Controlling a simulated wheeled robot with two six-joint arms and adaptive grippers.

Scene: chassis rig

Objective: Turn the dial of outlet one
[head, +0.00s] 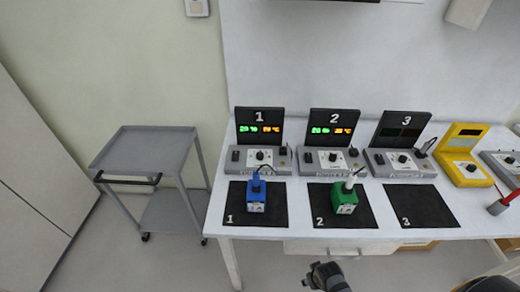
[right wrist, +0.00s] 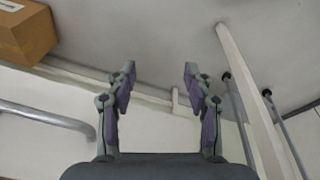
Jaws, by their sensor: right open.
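Outlet one (head: 258,160) is a grey unit at the left of the table row, with a black panel marked 1 (head: 259,128) behind it showing lit green and orange figures too small to read surely. Its dial (head: 260,155) is a small black knob on a white plate; its setting is too small to tell. My right gripper (right wrist: 158,72) is open and empty in the right wrist view, with floor and wall behind it. A dark part of what seems to be my right arm (head: 326,276) shows at the head view's bottom edge, well short of the outlet. My left gripper is not in view.
Outlet two (head: 333,161) and outlet three (head: 401,162) stand to the right. A grey cart (head: 146,150) stands left of the table.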

